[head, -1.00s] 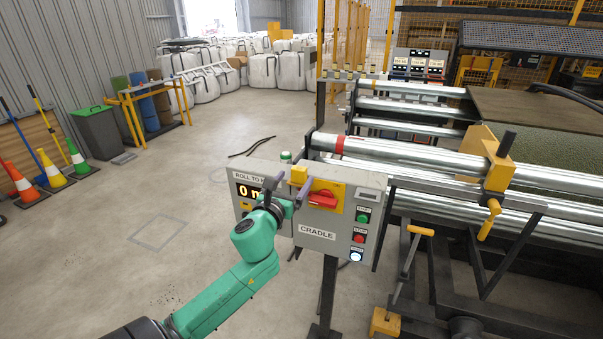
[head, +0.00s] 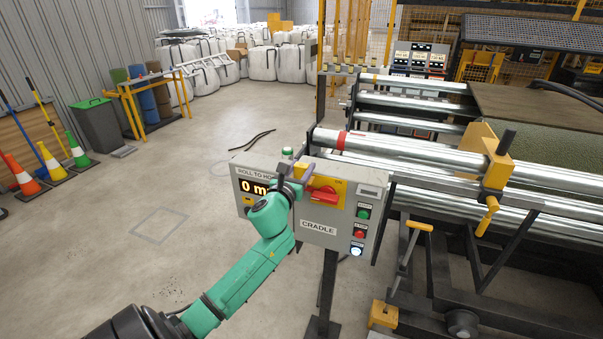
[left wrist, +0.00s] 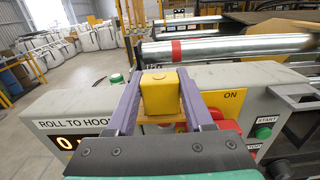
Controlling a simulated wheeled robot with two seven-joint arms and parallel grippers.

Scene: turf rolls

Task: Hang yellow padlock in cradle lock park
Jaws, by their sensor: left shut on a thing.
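My left gripper (head: 300,177) is at the upper part of the grey CRADLE control box (head: 318,240). In the left wrist view its two purple fingers are shut on the yellow padlock (left wrist: 160,94), a block held between them. The padlock's shackle cannot be made out. Behind and to the right is a yellow plate (left wrist: 232,100) marked ON, with a red rotary switch (head: 324,195) on it. The gripper covers part of the box, and I cannot tell whether the padlock touches anything there. I cannot pick out the lock park with certainty. My right gripper is not in view.
Green, red and white-lit buttons (head: 359,232) line the box's right side. A ROLL TO HOOK display (head: 250,187) stands left of it. Steel rollers (head: 410,155) and a yellow-handled frame (head: 493,175) lie close behind and right.

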